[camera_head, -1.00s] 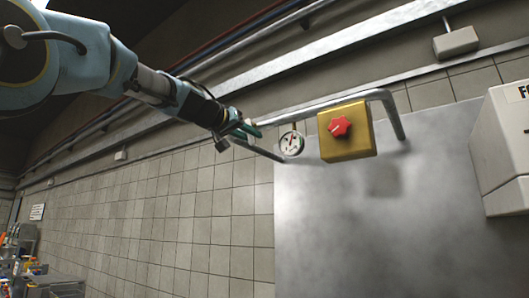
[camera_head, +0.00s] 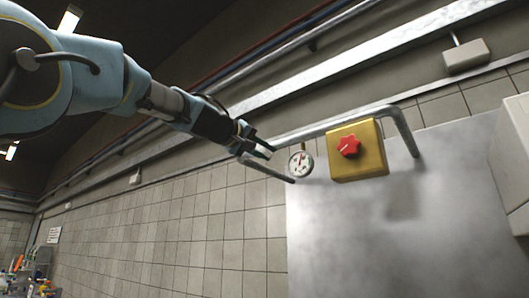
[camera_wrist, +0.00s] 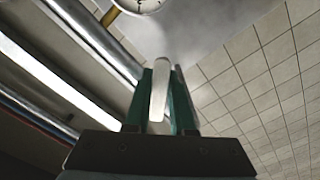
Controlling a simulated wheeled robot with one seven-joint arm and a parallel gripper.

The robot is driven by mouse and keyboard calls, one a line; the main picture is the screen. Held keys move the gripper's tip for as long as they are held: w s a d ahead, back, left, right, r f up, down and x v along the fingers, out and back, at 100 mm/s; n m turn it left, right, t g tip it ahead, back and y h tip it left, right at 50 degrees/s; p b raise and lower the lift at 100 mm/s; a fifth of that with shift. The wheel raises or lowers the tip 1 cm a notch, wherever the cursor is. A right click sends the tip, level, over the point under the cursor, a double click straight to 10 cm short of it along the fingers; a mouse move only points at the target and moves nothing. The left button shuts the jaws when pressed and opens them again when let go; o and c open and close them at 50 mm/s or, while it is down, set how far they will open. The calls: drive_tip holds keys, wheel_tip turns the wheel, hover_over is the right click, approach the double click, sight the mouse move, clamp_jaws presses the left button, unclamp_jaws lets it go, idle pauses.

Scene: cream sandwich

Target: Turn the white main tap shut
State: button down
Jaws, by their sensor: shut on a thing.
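The white main tap shows in the wrist view as a pale lever handle (camera_wrist: 159,88) with a rounded end. It stands between my gripper's (camera_wrist: 160,95) two green fingers, which are shut on it. In the head view my gripper (camera_head: 262,150) is at the left end of the pipe run, just left of the round gauge (camera_head: 300,163). The handle cannot be told apart clearly there.
A yellow box with a red knob (camera_head: 349,146) sits right of the gauge. A bent metal pipe (camera_head: 345,119) runs above a steel wall panel (camera_head: 430,225). Pipes and trunking run along the upper wall. Tiled wall (camera_head: 180,220) below my arm is clear.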

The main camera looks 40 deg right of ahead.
idle(0.3)
drive_tip(key=c, duration=0.8)
unclamp_jaws()
drive_tip(key=shift+o, duration=0.2)
drive_tip(key=shift+r, duration=0.1)
